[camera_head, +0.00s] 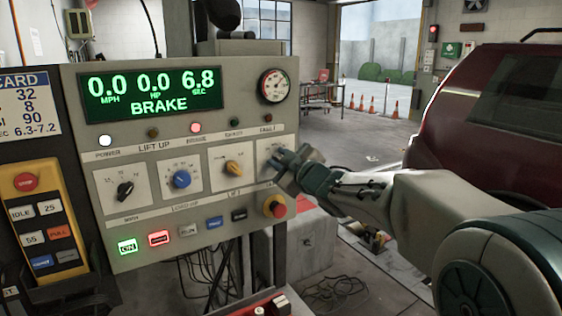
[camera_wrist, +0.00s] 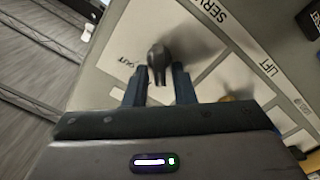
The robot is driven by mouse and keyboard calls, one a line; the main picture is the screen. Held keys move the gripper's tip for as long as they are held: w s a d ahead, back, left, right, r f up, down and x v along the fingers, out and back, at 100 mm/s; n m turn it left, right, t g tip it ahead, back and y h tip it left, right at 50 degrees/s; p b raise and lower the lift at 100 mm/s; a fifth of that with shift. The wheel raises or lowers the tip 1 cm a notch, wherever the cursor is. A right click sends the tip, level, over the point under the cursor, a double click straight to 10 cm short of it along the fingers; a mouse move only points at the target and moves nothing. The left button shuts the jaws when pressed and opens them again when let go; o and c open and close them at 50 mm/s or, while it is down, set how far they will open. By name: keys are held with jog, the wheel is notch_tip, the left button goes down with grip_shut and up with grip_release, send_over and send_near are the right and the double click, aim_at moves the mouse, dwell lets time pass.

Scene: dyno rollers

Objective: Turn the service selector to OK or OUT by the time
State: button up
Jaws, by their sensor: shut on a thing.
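The service selector is a dark knob (camera_wrist: 156,56) on a white plate (camera_wrist: 196,42) in the wrist view, with OUT printed beside it and part of the SERVICE label above. My gripper (camera_wrist: 160,82) has its two blue fingers on either side of the knob's narrow part and is shut on it. In the head view my gripper (camera_head: 285,165) is at the rightmost plate of the console and hides the knob. I cannot tell exactly which mark the knob points to. The green display (camera_head: 152,95) reads 0.0 MPH, 0.0 HP, 6.8 SEC and BRAKE.
The card (camera_head: 26,108) at left shows SEC 6.3-7.2. Black, blue and yellow knobs (camera_head: 181,180) sit left of my gripper. A red stop button (camera_head: 275,206) is just below it. A yellow pendant (camera_head: 44,215) hangs at left. A dark red car (camera_head: 490,110) stands at right.

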jog(key=o, duration=0.7)
jog(key=shift+s+d, duration=0.1)
jog(key=v, duration=1.3)
jog(key=shift+s+d, duration=0.2)
jog(key=shift+s, duration=0.05)
